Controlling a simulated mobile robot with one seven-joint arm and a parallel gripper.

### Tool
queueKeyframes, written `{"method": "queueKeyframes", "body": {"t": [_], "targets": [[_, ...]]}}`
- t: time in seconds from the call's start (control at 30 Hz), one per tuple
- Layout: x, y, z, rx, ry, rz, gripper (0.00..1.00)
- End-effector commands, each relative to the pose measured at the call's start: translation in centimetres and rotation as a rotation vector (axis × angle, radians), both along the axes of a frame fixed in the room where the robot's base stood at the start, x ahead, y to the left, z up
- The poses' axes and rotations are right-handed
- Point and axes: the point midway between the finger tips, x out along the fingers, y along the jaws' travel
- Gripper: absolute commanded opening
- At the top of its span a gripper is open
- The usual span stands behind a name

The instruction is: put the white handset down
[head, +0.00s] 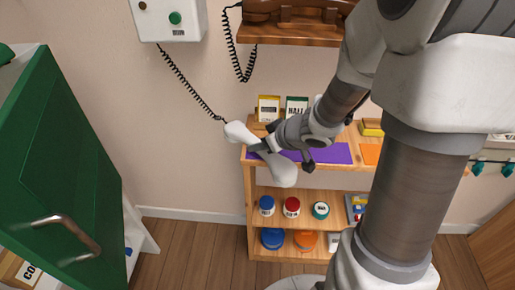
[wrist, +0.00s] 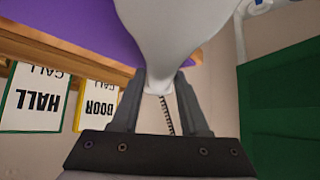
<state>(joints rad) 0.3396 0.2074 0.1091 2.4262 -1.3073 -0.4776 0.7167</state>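The white handset (head: 285,172) hangs in the air at a slant in front of the left end of the wooden shelf unit. My gripper (head: 262,149) is shut on its middle. In the wrist view the handset (wrist: 170,30) fills the top centre, with the two grey fingers of my gripper (wrist: 163,78) on either side of it. A dark coiled cord (head: 188,82) runs from the handset up to the white wall box (head: 170,22). A purple mat (head: 328,154) lies on the shelf top behind the handset, and the handset hides its left end.
HALL (head: 297,105) and DOOR (head: 268,108) cards stand at the back of the shelf top. An orange mat (head: 371,154) lies to the right. A brown phone (head: 290,10) sits on a wall shelf above. An open green door (head: 65,160) stands at left.

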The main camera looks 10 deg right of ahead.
Motion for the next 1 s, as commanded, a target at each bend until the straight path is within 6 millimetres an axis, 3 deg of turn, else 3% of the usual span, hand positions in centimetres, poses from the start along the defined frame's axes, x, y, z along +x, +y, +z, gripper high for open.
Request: {"method": "queueKeyframes", "body": {"t": [0.03, 0.23, 1.0], "targets": [[0.0, 0.01, -0.01, 0.0, 0.0, 0.0, 0.34], [0.01, 0.02, -0.01, 0.0, 0.0, 0.0, 0.0], [0.0, 0.03, -0.03, 0.001, 0.0, 0.001, 0.0]]}}
